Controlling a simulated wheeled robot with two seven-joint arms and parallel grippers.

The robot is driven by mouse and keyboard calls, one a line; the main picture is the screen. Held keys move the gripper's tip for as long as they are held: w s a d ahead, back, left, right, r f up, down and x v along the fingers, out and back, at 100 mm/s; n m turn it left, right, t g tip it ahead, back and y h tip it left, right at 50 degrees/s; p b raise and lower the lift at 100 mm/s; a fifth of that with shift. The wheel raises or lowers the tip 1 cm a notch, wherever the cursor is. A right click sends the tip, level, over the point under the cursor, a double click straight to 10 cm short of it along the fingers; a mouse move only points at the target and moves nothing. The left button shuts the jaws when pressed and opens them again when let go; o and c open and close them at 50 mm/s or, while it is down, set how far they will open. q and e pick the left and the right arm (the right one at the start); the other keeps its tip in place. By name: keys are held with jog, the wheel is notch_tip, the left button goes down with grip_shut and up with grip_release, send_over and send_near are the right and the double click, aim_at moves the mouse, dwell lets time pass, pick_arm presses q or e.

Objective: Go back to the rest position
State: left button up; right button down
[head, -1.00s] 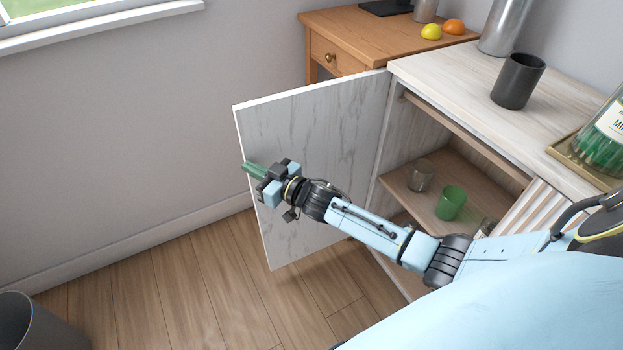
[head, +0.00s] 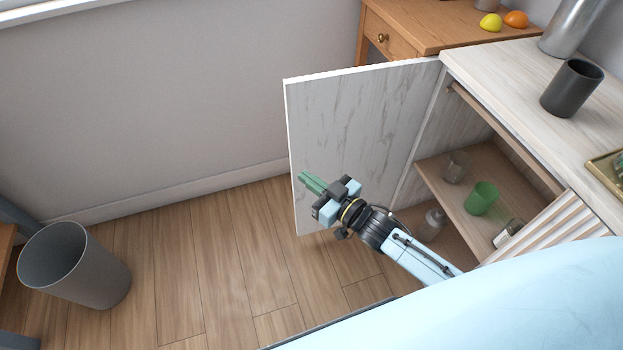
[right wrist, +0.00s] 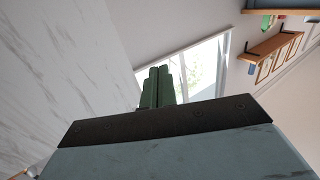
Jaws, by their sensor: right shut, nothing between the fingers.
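My right gripper (head: 310,182) is in front of the open white marbled cabinet door (head: 345,130) in the head view. Its green fingers are together with nothing between them. The shut fingers also show in the right wrist view (right wrist: 158,87), with the marbled door (right wrist: 60,70) along the left side and a bright window behind. I cannot tell from the head view how close the gripper is to the door. My left gripper is not in view.
The open cabinet holds a green cup (head: 481,198) and a clear glass (head: 455,166) on its shelf. A dark cup (head: 572,88) stands on the cabinet top. A grey bin (head: 75,265) stands on the floor at left. The wooden floor between bin and door is clear.

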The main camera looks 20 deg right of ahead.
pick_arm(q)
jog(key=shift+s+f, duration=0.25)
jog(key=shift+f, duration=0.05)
pick_arm(e)
jog(key=shift+s, duration=0.5)
